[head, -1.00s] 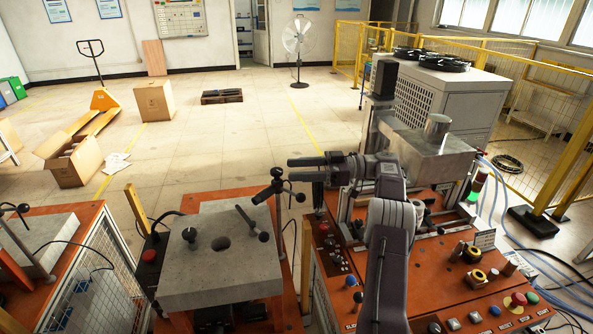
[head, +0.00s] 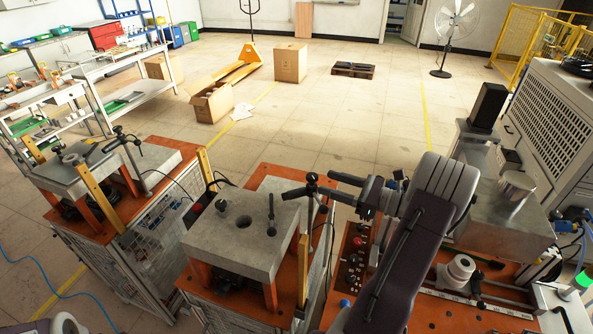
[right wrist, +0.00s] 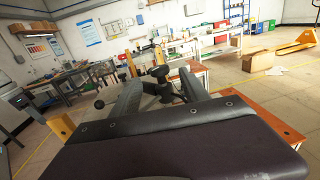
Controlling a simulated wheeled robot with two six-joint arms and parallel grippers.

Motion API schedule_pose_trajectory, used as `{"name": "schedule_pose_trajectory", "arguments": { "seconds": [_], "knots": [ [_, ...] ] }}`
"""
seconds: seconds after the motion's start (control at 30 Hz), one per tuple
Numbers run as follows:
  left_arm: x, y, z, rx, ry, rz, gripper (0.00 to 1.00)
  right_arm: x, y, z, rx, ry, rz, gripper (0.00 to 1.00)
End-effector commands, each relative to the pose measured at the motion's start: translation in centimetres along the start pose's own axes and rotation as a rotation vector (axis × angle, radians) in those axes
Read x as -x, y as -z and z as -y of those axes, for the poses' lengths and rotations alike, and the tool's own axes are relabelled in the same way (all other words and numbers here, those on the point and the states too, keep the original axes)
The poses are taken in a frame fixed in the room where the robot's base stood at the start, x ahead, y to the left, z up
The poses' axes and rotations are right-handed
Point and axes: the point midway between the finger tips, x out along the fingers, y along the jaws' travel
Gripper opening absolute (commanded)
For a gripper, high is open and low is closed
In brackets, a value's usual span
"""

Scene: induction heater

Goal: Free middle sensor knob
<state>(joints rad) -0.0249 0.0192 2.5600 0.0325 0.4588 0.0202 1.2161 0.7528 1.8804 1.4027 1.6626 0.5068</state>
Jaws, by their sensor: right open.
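The middle sensor stand has a dark knob (head: 311,178) at the top of a thin upright pole, with a side arm reaching left over the grey stone-like plate (head: 225,250) of the middle station. My right gripper (head: 332,185) comes from the right at about the knob's height. Its two fingers are apart and empty, with the tips just right of the knob. In the right wrist view the dark knob (right wrist: 160,72) shows between the open fingers (right wrist: 158,82); I cannot tell whether they touch it. My left gripper is not in view.
A similar station (head: 75,180) with its own sensor stand (head: 122,133) is at left. The orange control panel (head: 350,265) and a metal machine (head: 500,220) are at right. A short dark handle (head: 271,212) stands on the middle plate. Open floor lies behind.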

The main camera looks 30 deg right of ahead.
Motion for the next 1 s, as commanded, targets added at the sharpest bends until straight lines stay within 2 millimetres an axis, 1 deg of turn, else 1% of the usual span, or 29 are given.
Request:
{"name": "schedule_pose_trajectory", "arguments": {
  "seconds": [0.07, 0.3, 0.4, 0.5, 0.57, 0.8, 0.83, 0.87, 0.9, 0.97, 1.0],
  "knots": [
    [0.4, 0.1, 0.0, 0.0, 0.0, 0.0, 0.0, -0.8, -0.2, -0.1, 0.001, -0.004, 0.0, 0.53],
    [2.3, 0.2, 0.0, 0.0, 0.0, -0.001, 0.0, -5.8, -0.4, -0.1, 0.001, -0.007, 0.001, 0.53],
    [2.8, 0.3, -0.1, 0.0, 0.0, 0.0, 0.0, -7.5, -0.3, -0.1, 0.004, -0.007, 0.0, 0.53],
    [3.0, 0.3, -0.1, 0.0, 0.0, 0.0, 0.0, -8.6, -0.2, -0.1, 0.004, -0.005, 0.001, 0.53],
    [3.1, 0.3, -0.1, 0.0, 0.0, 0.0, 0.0, -8.9, -0.1, -0.1, 0.005, -0.003, 0.001, 0.53],
    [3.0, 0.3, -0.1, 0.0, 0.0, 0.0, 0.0, -9.0, 0.0, 0.0, 0.006, -0.002, 0.001, 0.53],
    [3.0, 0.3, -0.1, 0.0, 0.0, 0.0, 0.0, -9.0, 0.0, 0.0, 0.006, -0.002, 0.001, 0.48],
    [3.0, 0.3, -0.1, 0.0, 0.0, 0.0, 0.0, -9.0, 0.0, 0.0, 0.006, -0.002, 0.001, 0.39],
    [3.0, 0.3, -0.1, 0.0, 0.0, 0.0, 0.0, -9.0, 0.0, 0.0, 0.006, -0.002, 0.001, 0.28],
    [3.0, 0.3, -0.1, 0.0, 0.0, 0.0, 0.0, -9.0, 0.0, 0.0, 0.006, -0.002, 0.001, 0.11],
    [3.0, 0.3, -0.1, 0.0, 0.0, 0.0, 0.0, -9.0, 0.0, 0.0, 0.006, -0.002, 0.001, 0.0]
  ]
}}
